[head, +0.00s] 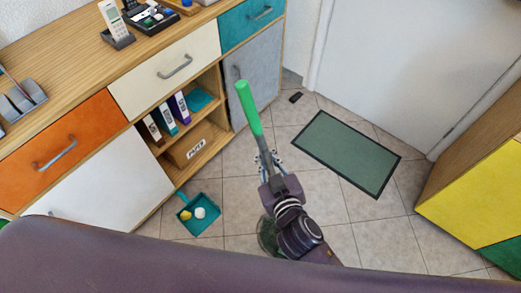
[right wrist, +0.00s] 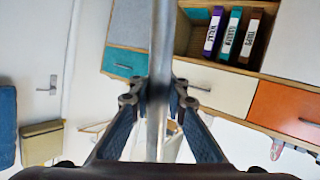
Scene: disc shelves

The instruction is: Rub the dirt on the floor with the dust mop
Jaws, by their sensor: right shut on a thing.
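The dust mop has a green grip (head: 249,108) at the top of a grey pole. My right gripper (head: 268,163) is shut on the pole below the green grip. In the right wrist view the pole (right wrist: 162,50) runs upright between the two fingers (right wrist: 160,92). A dark green, see-through-looking part (head: 268,236) shows low beside my right arm; it may be the mop head, mostly hidden by the arm. No dirt patch can be made out on the tiled floor (head: 240,160). My left gripper is not in view.
A teal dustpan (head: 185,222) with a yellow and a white crumpled piece lies left of my arm. A green doormat (head: 345,150) lies by the white door (head: 400,60). A cabinet (head: 85,185) stands left, a yellow-fronted unit (head: 480,195) right. A small dark object (head: 295,97) lies near the door.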

